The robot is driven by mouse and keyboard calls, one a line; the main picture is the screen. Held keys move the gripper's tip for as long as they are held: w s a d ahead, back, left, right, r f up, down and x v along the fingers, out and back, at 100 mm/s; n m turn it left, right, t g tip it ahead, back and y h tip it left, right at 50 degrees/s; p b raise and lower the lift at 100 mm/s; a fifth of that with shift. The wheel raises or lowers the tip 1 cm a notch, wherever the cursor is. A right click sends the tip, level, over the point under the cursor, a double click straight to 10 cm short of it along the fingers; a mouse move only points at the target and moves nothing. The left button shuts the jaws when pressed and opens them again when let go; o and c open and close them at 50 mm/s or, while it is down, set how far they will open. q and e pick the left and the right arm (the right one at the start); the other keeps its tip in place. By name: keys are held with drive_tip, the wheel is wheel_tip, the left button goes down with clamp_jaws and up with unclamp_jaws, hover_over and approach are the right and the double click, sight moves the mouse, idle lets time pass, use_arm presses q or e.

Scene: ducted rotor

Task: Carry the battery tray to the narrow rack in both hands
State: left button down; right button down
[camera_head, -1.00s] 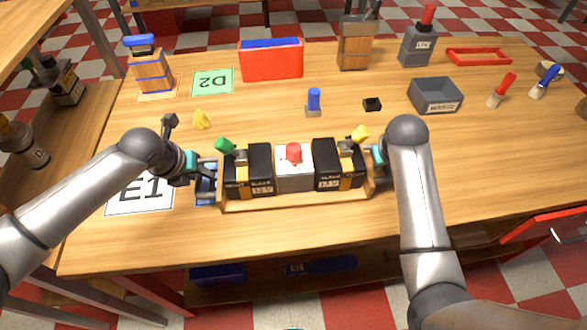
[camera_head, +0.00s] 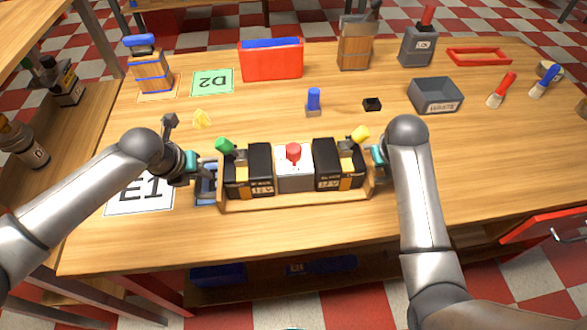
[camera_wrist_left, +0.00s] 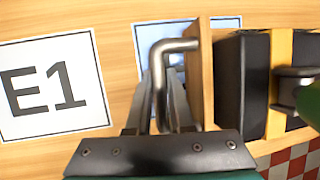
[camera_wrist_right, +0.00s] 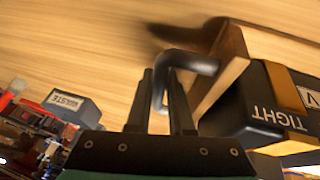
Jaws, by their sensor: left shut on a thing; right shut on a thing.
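The wooden battery tray (camera_head: 300,200) is at the front middle of the table. It carries two black batteries (camera_head: 262,160) (camera_head: 325,155) with a white box with a red knob (camera_head: 293,168) between them. My left gripper (camera_head: 197,166) is shut on the bent metal handle (camera_wrist_left: 172,48) at the tray's left end. My right gripper (camera_head: 376,156) is shut on the dark handle (camera_wrist_right: 185,60) at the right end. The tray looks about level; I cannot tell if its underside is clear of the table. I cannot make out which furniture is the narrow rack.
A white E1 card (camera_head: 140,195) lies left of the tray, with a blue item (camera_head: 206,185) beside the tray's left end. A wooden shelf unit (camera_head: 60,140) is at left.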

idle(0.4)
use_arm(q)
drive_tip(key=shift+w+r, duration=0.15)
drive_tip(key=shift+r, duration=0.05)
use_arm(e)
drive_tip(key=shift+w+r, duration=0.1)
drive_tip(key=shift+r, duration=0.05)
use_arm(q)
drive_tip(key=shift+r, duration=0.1)
use_arm(e)
drive_tip(key=shift+r, duration=0.1)
